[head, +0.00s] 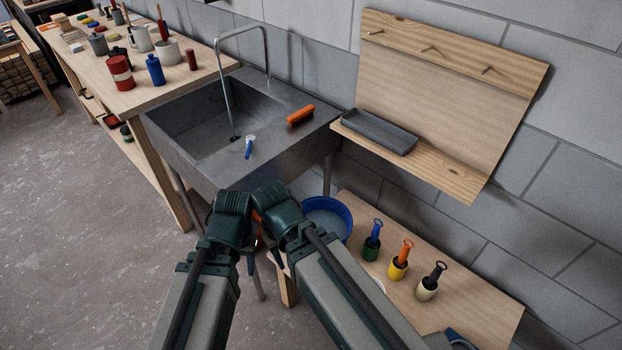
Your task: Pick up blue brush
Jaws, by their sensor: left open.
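A small brush with a blue handle and pale head (249,147) lies on the front rim of the grey sink (285,144). Another blue-handled tool (375,232) stands upright in a green pot (371,250) on the low wooden bench. My left gripper (251,258) is below and in front of the sink, apart from both, partly hidden by my arm links. It is open, and I see nothing held in it. My right gripper is hidden behind my right arm.
A blue-rimmed bucket (328,214) stands below. Yellow (398,267) and cream (427,287) pots hold tools on the bench. A grey tray (379,130) sits on the wall shelf.

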